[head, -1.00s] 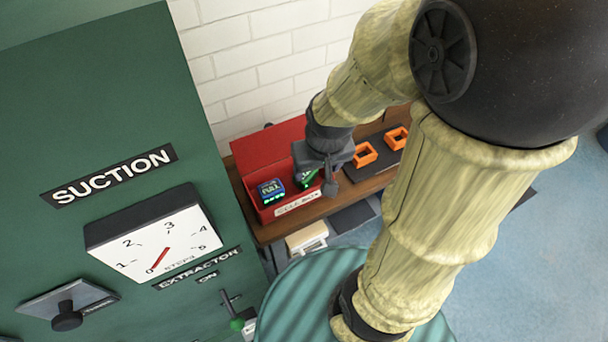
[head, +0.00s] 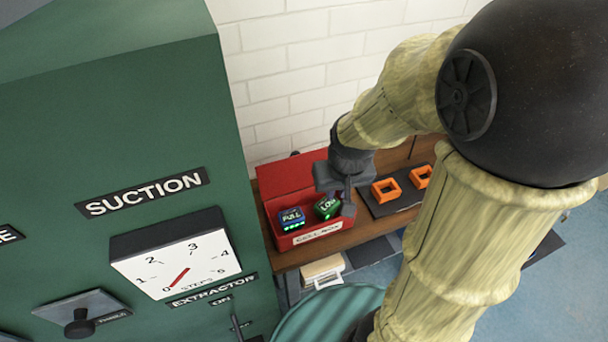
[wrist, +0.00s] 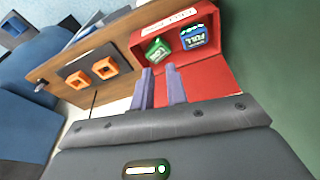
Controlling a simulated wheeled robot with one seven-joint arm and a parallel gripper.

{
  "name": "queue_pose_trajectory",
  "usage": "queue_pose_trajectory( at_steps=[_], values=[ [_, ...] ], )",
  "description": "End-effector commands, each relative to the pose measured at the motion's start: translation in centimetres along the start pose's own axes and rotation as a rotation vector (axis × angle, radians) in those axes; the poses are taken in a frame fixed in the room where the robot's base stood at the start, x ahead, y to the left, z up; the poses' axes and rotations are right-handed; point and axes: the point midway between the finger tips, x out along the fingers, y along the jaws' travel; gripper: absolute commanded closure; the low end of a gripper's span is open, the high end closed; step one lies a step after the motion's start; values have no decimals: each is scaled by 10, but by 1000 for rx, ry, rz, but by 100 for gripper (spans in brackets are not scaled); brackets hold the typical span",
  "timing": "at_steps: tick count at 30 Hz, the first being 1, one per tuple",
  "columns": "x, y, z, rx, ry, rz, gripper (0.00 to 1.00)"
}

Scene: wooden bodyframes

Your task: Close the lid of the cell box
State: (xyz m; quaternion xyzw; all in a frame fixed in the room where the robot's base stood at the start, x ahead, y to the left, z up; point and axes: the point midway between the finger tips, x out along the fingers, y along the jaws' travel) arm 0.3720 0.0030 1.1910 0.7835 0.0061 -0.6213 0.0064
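The red cell box (head: 312,237) stands on a wooden bench with its lid (head: 284,174) raised at the back. Inside are a blue cell marked FULL (head: 291,219) on the left and a green cell marked LOW (head: 326,207) on the right. The box also shows in the wrist view (wrist: 205,72), with the blue cell (wrist: 193,37) and green cell (wrist: 157,50) in it. My gripper (head: 346,205) is at the right end of the box. In the wrist view its two fingers (wrist: 160,70) are apart with nothing seen between them, pointing towards the green cell.
A dark mat (head: 407,197) with two orange square holders (head: 385,190) lies on the bench (head: 350,238) right of the box. A green cabinet (head: 110,150) with a SUCTION dial stands at left. A white brick wall (head: 300,80) is behind.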

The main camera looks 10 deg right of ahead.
Motion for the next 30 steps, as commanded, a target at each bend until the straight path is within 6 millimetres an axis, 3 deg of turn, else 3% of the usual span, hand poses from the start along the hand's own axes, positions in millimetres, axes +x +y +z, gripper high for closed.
queue_pose_trajectory(
  at_steps=[2,9,18,24,30],
  values=[
    [6,-3,-26,-18,0,-2,100],
    [16,-17,-111,-77,-11,-12,100],
    [30,-39,-203,-144,-26,-30,100],
    [34,-49,-238,-172,-31,-39,100],
    [33,-50,-243,-176,-32,-40,100]
  ],
)
